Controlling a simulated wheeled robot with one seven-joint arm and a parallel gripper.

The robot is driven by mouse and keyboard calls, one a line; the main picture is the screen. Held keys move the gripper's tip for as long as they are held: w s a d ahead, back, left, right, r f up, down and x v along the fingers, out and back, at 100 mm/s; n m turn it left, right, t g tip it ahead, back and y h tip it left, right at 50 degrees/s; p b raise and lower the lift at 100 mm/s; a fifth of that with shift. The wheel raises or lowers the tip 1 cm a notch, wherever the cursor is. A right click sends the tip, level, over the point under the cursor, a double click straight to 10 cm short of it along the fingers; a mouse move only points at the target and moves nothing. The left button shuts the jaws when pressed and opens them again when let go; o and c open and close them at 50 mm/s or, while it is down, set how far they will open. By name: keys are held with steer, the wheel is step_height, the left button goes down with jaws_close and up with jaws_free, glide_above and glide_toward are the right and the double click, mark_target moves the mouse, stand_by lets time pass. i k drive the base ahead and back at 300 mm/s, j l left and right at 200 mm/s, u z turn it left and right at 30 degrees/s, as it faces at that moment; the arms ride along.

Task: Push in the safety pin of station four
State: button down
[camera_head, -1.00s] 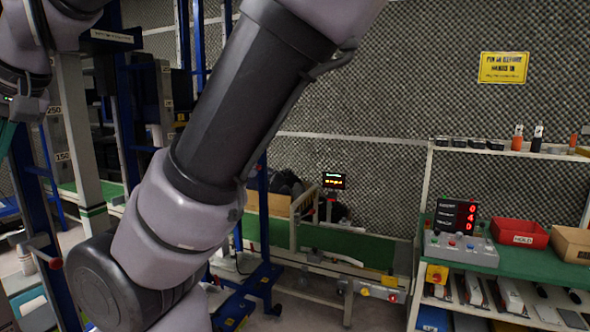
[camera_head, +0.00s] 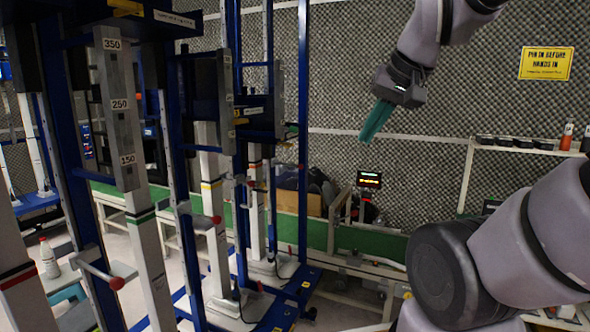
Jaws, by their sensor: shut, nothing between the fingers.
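My gripper (camera_head: 374,124) hangs at the upper right of centre, its teal fingers shut and pointing down-left with nothing in them. Several blue-framed press stations with white posts stand at left. A red-knobbed pin (camera_head: 116,283) sticks out at the nearest green-banded post (camera_head: 140,221). My gripper is apart from all of these pins. Station numbers are not readable, so I cannot tell which is station four.
A green conveyor (camera_head: 330,237) with a lit display (camera_head: 369,179) runs behind. A shelf (camera_head: 520,148) and a yellow sign (camera_head: 547,63) are at right. A white bottle (camera_head: 49,258) stands at lower left. My arm covers the lower right.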

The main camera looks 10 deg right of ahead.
mark_target(301, 167)
steer(key=z, duration=0.15)
steer(key=i+l+u, duration=0.75)
steer(key=i+j, duration=0.05)
